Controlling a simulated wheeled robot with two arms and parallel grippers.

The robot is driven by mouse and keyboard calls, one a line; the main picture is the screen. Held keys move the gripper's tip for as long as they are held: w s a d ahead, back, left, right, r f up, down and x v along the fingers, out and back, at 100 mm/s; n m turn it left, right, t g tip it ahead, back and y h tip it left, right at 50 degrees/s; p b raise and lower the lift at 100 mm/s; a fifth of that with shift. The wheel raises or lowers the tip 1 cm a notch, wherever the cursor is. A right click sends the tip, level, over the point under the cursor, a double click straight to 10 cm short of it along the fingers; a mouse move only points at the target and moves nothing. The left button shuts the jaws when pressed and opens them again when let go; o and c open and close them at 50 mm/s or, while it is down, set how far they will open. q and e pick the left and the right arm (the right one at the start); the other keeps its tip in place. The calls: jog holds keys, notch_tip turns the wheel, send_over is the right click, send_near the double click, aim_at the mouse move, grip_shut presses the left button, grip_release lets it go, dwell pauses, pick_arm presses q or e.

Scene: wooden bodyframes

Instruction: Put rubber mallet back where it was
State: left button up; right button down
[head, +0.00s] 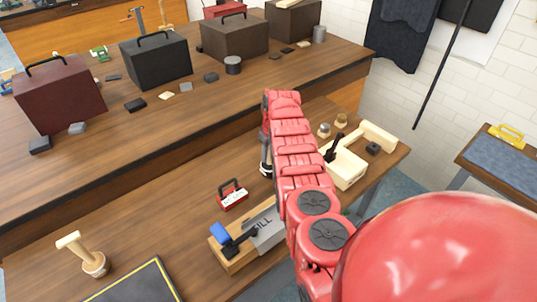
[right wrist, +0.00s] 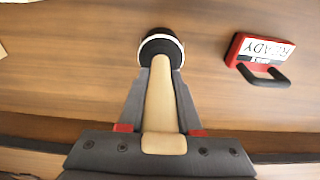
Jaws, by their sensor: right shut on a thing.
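The rubber mallet has a black round head with a white ring (right wrist: 160,45) and a pale handle (right wrist: 160,105). My right gripper (right wrist: 161,85) is shut on the handle, with a dark finger on each side of it. The mallet's head is at the far end, past the fingertips, over the brown wooden bench. In the head view my right gripper (head: 265,140) hangs beyond my red arm, and the white-ringed mallet head (head: 266,169) shows just below it, partly hidden by the arm. I cannot tell whether the head touches the bench. My left gripper is not in view.
A red READY box with a black handle (right wrist: 258,50) is close to the right of the mallet; it also shows in the head view (head: 232,195).

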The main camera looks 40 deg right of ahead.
jog(key=shift+f, duration=0.4)
jog(key=shift+f, duration=0.15)
jog(key=c, duration=0.6)
grip_release()
